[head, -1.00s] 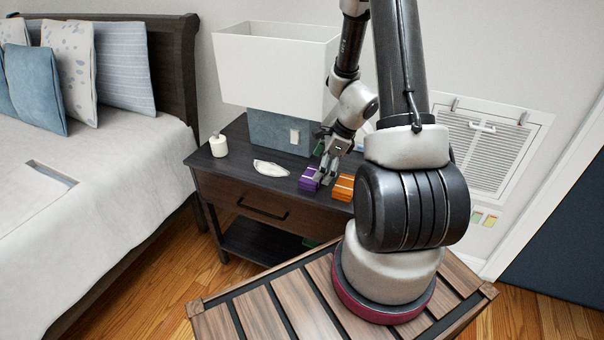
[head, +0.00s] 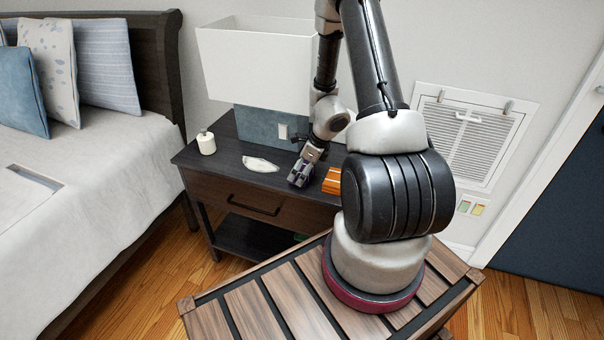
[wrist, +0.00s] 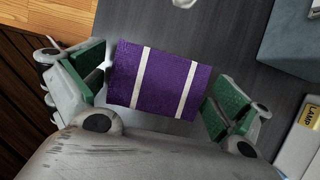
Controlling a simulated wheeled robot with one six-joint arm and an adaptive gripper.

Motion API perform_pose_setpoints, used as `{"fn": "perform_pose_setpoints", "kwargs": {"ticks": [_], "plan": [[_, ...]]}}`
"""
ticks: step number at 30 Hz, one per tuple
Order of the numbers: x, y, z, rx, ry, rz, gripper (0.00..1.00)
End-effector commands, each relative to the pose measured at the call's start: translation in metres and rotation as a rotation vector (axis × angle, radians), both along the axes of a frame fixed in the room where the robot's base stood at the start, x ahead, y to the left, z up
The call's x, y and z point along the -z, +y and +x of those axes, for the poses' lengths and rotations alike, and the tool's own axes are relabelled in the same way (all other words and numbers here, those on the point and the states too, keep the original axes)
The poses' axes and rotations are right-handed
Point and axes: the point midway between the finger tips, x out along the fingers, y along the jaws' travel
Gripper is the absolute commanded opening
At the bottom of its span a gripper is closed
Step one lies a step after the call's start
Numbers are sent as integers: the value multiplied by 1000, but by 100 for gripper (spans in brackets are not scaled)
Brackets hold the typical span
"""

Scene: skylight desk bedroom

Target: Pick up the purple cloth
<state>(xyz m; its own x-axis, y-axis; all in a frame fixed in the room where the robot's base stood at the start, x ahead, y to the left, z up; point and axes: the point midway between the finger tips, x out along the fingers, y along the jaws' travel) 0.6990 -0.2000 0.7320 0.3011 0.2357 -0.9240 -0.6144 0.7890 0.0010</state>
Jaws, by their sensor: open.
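The purple cloth (wrist: 160,80) is a folded block with two white stripes, lying on the dark nightstand top (wrist: 225,30). In the wrist view it sits between the two green-padded fingers of my gripper (wrist: 159,86). The fingers are open, one on each side of the cloth. The left fingertip is close to the cloth's edge; whether it touches I cannot tell. In the head view my gripper (head: 300,178) is low over the nightstand and hides most of the cloth.
An orange cloth (head: 332,181) lies just right of my gripper. A large lamp (head: 262,75) stands behind. The bed (head: 90,190) is at the left.

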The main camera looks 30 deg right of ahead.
Motion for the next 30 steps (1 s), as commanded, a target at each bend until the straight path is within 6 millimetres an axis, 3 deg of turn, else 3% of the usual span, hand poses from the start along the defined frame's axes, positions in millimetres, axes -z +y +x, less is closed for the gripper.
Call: {"fn": "perform_pose_setpoints", "kwargs": {"ticks": [5,11,12,23,30], "plan": [[0,0,0,-1,0,0,100],[0,0,0,-1,0,0,65],[0,0,0,-1,0,0,64],[-3,0,0,-1,-2,0,64],[-23,0,1,-3,-4,-1,64]]}}
